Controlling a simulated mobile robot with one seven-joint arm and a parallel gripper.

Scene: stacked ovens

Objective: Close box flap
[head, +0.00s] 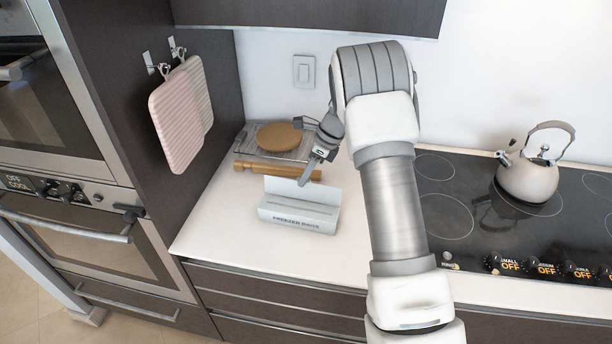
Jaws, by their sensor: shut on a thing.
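A pale grey-white box (297,219) lettered "FREEZER BAGS" lies on the white counter, left of the stove. Its flap (313,191) stands raised along the box's back edge. My gripper (304,181) reaches down from the upper right, with its fingertips at the flap's upper edge. It is shut on the flap as far as the view shows; the exact contact is small and partly hidden by the fingers.
A rolling pin (268,170) and a rack with a round wooden board (279,136) lie behind the box. A kettle (528,177) stands on the black stove (460,200) to the right. Pot holders (176,122) hang at the left. Counter left and front of the box is clear.

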